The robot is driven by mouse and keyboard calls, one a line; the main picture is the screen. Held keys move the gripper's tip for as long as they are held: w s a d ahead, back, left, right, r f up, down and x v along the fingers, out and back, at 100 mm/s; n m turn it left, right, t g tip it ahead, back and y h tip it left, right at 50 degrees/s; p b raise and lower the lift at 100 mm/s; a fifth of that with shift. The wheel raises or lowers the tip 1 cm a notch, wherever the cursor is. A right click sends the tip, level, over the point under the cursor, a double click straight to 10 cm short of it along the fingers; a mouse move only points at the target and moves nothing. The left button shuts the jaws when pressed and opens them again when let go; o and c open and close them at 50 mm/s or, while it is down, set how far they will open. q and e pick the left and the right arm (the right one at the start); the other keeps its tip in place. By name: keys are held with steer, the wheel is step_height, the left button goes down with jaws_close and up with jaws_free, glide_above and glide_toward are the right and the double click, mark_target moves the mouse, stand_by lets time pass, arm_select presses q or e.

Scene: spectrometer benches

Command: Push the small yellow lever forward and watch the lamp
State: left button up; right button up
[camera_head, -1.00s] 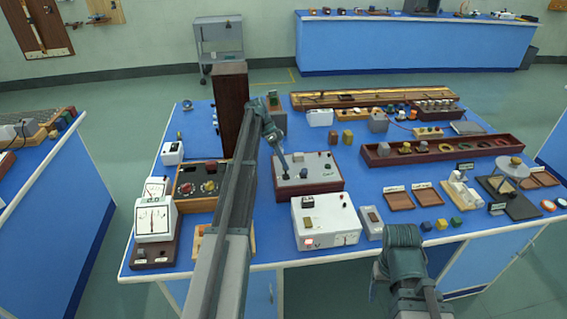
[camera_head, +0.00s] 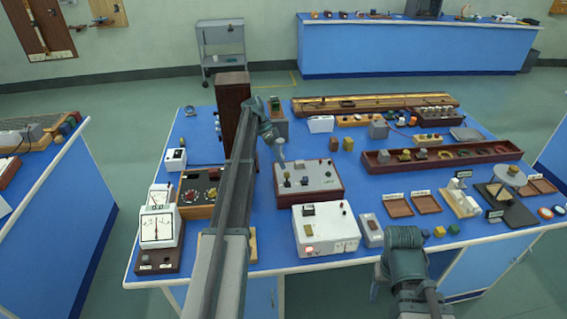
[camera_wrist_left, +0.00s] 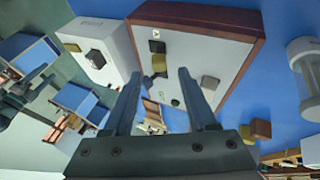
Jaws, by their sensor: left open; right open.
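In the left wrist view the lever (camera_wrist_left: 160,65) appears between and beyond the fingertips, beside a black block (camera_wrist_left: 157,46). My left gripper (camera_head: 281,156) is open and empty, just above and behind the lever, apart from it as far as I can see. Its two fingers (camera_wrist_left: 158,76) are spread in the wrist view. A small reddish lamp (camera_head: 309,249) glows on the white box's front. My right arm shows at the bottom; its fingers are hidden.
The white box (camera_head: 340,228) stands in front of the brown-sided box. A dark upright column (camera_head: 231,105) stands left of my left gripper. A meter (camera_head: 157,228) is at the front left. A long red-brown tray (camera_head: 480,150) lies at right.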

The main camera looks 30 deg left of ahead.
mark_target(304, 177)
arm_select(q)
steer(key=p+v, duration=0.1)
steer(key=v, duration=0.2)
steer(key=shift+r+p, duration=0.15)
steer(key=shift+p, duration=0.25)
arm_select(e)
step_height(304, 177, up, 3)
steer(key=shift+f, duration=0.1)
